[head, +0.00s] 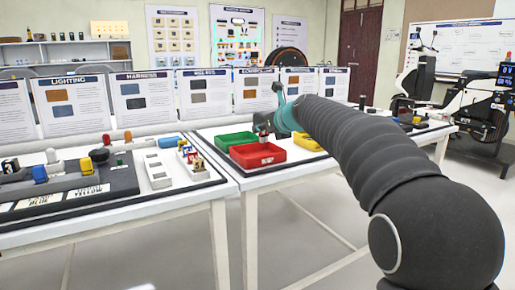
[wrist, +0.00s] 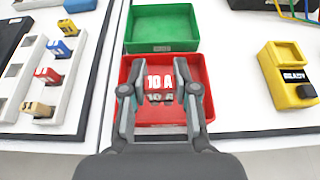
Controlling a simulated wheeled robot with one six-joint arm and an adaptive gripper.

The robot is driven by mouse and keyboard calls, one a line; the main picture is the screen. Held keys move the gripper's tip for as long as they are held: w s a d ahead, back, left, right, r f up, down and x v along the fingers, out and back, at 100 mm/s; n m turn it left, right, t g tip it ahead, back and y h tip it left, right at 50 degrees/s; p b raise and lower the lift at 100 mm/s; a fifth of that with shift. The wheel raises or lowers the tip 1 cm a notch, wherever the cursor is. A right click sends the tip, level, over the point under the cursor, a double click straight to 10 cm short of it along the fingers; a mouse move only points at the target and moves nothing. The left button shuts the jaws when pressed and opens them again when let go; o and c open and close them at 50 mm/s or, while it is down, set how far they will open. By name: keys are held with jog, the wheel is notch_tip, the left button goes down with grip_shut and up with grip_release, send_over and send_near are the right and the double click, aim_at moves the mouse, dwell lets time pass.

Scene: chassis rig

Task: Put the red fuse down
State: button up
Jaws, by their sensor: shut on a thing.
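The red fuse (wrist: 160,84), marked "10 A", is between the two fingers of my gripper (wrist: 160,92) in the wrist view. My gripper is shut on it, over the red tray (wrist: 193,71). I cannot tell whether the fuse touches the tray floor. In the head view, my gripper (head: 264,133) is small and sits above the red tray (head: 258,157); the fuse is too small to make out there.
A green tray (wrist: 163,30) lies just behind the red one. A yellow device (wrist: 287,76) stands to the right. At left, a white holder (wrist: 66,77) carries blue, red and yellow fuses. Information boards (head: 205,92) line the back of the tables.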

jog(key=x, duration=0.5)
jog(key=shift+d+f, duration=0.2)
jog(key=shift+f, duration=0.15)
notch_tip(320, 180, down, 4)
jog(key=shift+f+b, duration=0.1)
jog(key=shift+b, duration=1.1)
jog(key=o, duration=0.9)
jog(key=shift+o, duration=0.2)
